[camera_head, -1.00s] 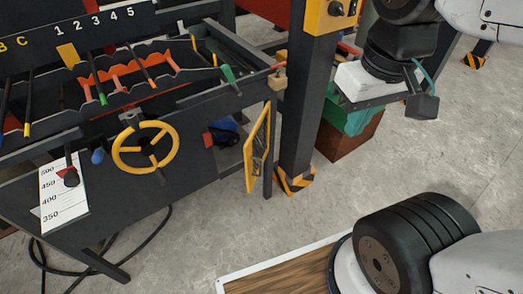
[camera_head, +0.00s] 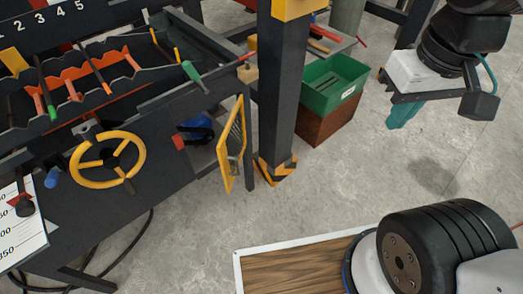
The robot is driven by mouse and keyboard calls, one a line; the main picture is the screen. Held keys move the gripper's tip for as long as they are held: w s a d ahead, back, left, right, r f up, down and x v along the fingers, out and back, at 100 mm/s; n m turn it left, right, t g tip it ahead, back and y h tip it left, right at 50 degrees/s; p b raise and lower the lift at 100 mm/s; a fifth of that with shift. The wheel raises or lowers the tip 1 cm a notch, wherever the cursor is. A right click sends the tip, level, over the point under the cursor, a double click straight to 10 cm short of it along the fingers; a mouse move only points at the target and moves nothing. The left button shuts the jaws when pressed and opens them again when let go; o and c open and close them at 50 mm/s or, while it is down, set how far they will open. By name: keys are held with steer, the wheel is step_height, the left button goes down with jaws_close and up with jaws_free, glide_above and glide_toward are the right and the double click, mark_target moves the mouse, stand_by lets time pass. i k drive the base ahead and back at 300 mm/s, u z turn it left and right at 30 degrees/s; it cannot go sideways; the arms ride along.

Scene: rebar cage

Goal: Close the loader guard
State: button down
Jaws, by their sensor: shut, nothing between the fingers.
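The loader guard (camera_head: 232,143) is a yellow-framed mesh panel at the right end of the dark machine. It stands open, swung out edge-on towards me, beside a dark upright. The opening to its left shows a blue and black item inside. My gripper (camera_head: 402,116) is at the upper right, with teal fingers pointing down under a white and dark wrist. The fingers look shut and empty. They are well to the right of the guard, apart from it, over open floor.
A dark column (camera_head: 285,90) with a striped foot stands just right of the guard. A green crate (camera_head: 334,86) on a brown box lies between column and gripper. A yellow handwheel (camera_head: 90,179) is on the machine front. Bare floor lies in front.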

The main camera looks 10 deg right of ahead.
mark_target(228, 178)
steer(key=z, duration=0.1)
steer(key=k, duration=0.65)
steer(key=u, duration=1.05)
steer(key=i, duration=0.5)
